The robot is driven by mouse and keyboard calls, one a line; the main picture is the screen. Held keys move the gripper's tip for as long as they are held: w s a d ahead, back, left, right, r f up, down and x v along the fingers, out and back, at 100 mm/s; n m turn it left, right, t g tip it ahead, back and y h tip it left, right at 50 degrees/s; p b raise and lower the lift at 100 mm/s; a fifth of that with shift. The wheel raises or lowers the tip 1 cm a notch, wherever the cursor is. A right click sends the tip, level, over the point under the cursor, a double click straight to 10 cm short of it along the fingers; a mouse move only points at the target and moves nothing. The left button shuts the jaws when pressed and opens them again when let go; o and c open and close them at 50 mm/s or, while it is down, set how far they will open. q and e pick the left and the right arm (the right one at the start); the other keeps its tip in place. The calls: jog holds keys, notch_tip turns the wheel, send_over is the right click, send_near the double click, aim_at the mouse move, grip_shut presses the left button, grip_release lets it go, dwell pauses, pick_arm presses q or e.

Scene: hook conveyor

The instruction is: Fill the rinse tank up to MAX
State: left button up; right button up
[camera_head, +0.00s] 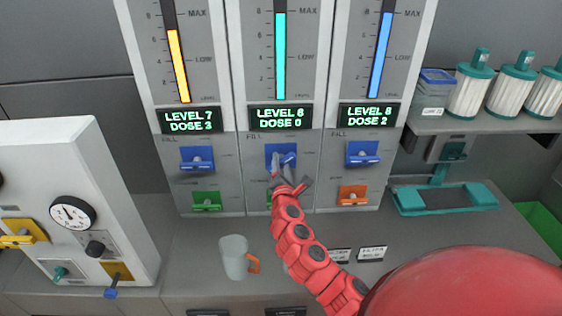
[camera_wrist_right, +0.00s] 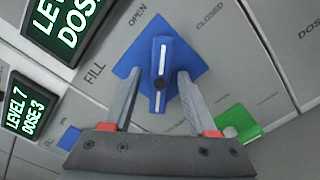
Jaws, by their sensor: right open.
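The middle tank panel (camera_head: 258,190) has a teal gauge (camera_head: 280,60) whose fill reaches about the MAX mark. Its display (camera_head: 283,117) shows a level digit I cannot read surely as 6 or 8, and DOSE 0. Its blue FILL handle (camera_head: 281,152) also shows in the right wrist view (camera_wrist_right: 158,60), near OPEN and CLOSED labels. My right gripper (camera_head: 287,178) is open at this handle, with a finger on either side of it in the wrist view (camera_wrist_right: 158,88). Whether the fingers touch it I cannot tell. No readable label names the rinse tank. My left gripper is out of view.
The left panel has a yellow gauge (camera_head: 179,66) below MAX; the right has a blue gauge (camera_head: 381,55) near MAX. A green lever (camera_wrist_right: 240,124) is close below the handle. A mug (camera_head: 233,257) stands on the counter. Filter cartridges (camera_head: 470,92) sit on the right shelf.

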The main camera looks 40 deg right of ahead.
jog(key=shift+w+d, duration=0.2)
jog(key=shift+w, duration=0.3)
grip_shut()
